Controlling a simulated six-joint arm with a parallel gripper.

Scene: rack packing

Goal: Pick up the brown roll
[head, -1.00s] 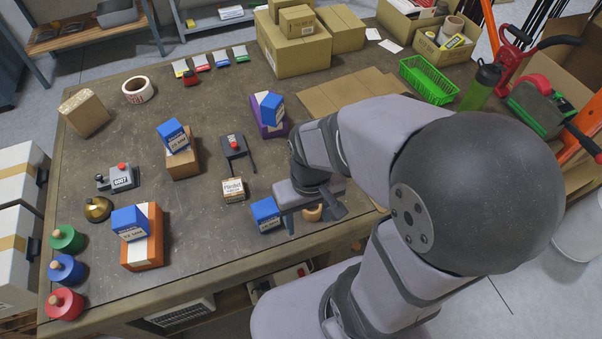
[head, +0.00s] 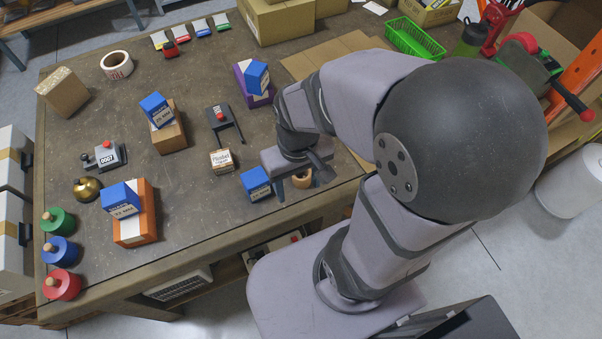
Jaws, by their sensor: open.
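The brown roll (head: 302,181) is a small tan ring on the workbench near its front edge, in the head view. My gripper (head: 298,184) is right above and around it, pointing down. The jaws are open, with one finger on the left of the roll and the other side on its right. The gripper body and wrist hide part of the roll. I cannot tell whether either finger touches it.
A blue box (head: 256,184) stands close to the left of my gripper. A small labelled box (head: 222,161) and a black stand (head: 224,123) are farther left. Flat cardboard (head: 335,55) lies behind my arm. The bench's front edge (head: 215,243) is near.

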